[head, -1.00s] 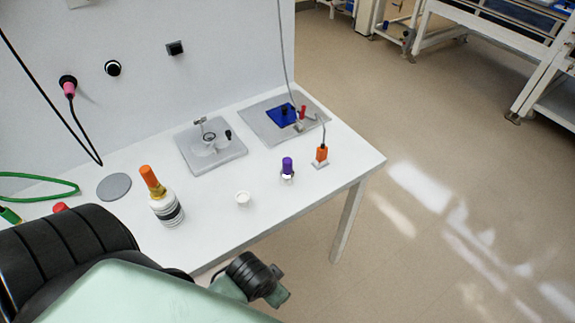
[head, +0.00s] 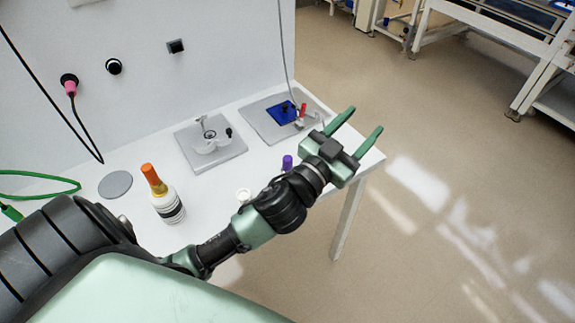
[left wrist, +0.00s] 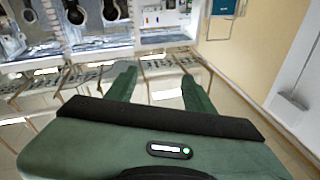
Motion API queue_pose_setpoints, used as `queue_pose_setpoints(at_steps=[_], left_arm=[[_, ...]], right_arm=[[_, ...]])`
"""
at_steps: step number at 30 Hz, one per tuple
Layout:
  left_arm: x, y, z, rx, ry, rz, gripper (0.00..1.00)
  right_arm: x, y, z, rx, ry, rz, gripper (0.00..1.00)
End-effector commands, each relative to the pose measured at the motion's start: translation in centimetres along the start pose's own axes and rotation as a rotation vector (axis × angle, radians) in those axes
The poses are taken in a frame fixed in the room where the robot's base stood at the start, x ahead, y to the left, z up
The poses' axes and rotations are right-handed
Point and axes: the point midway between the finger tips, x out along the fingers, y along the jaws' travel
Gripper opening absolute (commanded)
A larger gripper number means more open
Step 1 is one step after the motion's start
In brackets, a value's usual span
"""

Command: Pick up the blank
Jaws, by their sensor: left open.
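My left gripper (head: 366,119) is open and empty, held above the table's right end with its fingers pointing up and right in the head view. Its two green fingers also show apart in the left wrist view (left wrist: 158,76), with no table object between them. A blue square piece (head: 281,112) lies on a grey plate (head: 262,126) at the back right of the table, beside a red-handled clamp (head: 303,110). No label shows which object is the blank. The blue piece is left of the gripper and apart from it. My right gripper is not in view.
A wall stands behind. Floor right of the table is clear.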

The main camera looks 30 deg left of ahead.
Motion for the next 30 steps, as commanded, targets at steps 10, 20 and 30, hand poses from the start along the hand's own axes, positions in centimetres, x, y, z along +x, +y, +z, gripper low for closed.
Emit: queue_pose_setpoints(at_steps=[10, 20, 30], left_arm=[[0.0, 13.9, -5.5, 0.314, 0.39, 0.863, 0.53], [-3.4, 5.4, 10.8, 0.734, -0.439, 1.444, 0.53], [-6.1, -12.1, 14.0, 0.83, -1.275, 1.262, 0.53]], right_arm=[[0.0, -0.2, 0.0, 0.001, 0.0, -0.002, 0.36], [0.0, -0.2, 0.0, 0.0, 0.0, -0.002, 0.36], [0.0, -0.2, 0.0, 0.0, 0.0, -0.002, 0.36]])
